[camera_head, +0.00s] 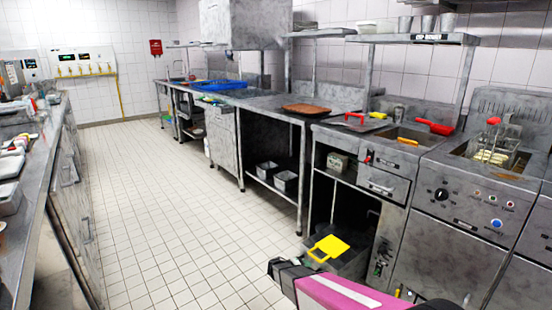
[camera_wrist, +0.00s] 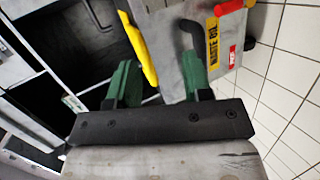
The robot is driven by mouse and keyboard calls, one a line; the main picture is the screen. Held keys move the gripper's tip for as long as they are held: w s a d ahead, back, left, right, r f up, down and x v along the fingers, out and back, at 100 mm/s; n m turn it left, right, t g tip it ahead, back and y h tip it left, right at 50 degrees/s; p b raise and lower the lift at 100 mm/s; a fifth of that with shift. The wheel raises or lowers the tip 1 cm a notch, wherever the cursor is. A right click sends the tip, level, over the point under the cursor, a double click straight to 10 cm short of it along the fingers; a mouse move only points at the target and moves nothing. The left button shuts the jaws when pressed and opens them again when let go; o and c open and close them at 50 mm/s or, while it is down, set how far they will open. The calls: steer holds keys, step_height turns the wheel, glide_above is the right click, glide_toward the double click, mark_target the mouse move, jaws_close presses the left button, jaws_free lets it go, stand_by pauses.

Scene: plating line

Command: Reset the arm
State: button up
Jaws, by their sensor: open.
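My gripper (camera_wrist: 160,78) shows in the wrist view with two green fingers set apart and nothing held between them. Beyond the fingertips, a yellow flat piece (camera_wrist: 138,48) runs along the edge of a grey container (camera_wrist: 168,28) with a "WASTE OIL" label. The yellow piece looks close to the left finger; I cannot tell if they touch. In the head view, part of my pink and black arm (camera_head: 335,291) reaches in low at the bottom, near the yellow piece (camera_head: 328,248) on the grey container (camera_head: 350,266).
The open shelf under the counter (camera_head: 335,190) and the fryer unit (camera_head: 445,235) stand close by my arm on the right. A long counter (camera_head: 45,170) runs along the left. The tiled floor (camera_head: 160,210) between is clear.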

steer(key=s+d+r+m+g+y, duration=0.2)
steer(key=s+r+y, duration=0.4)
steer(key=s+r, duration=0.4)
steer(key=s+d+r+m+g+y, duration=0.2)
steer(key=s+r+y, duration=0.4)
steer(key=r, duration=0.9)
steer(key=s+g, duration=0.1)
steer(key=s, duration=0.2)
steer(key=shift+s+d+r+m, duration=0.25)
steer(key=shift+s+m, duration=0.15)
